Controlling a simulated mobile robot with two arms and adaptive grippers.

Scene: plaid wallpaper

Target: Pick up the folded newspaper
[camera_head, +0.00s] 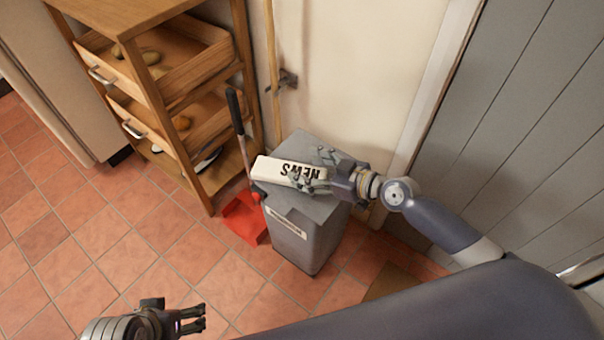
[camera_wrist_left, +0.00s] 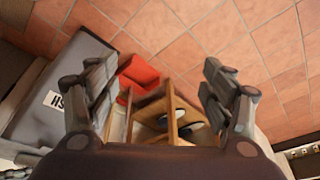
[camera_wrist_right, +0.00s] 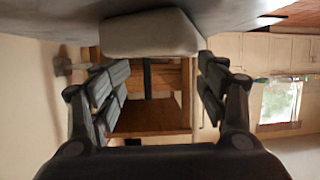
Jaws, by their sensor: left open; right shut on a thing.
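The folded newspaper (camera_head: 272,170) is a white roll-like bundle marked "NEWS", at the top of a grey bin (camera_head: 318,225); I cannot tell whether it touches the lid. My right gripper (camera_head: 312,171) is at the newspaper's right end, its fingers on either side and shut on it. In the right wrist view the newspaper's pale end (camera_wrist_right: 150,35) shows just beyond the fingers (camera_wrist_right: 165,75). My left gripper (camera_head: 204,317) is open and empty, low in the head view, well away from the newspaper. Its spread fingers (camera_wrist_left: 160,85) also show in the left wrist view.
A wooden shelf unit (camera_head: 205,185) with drawers stands left of the bin. A red dustpan (camera_head: 244,217) with a dark-topped handle sits between them. A cream door (camera_head: 350,60) and grey panelling (camera_head: 530,110) are behind. The tiled floor (camera_head: 110,245) at left is clear.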

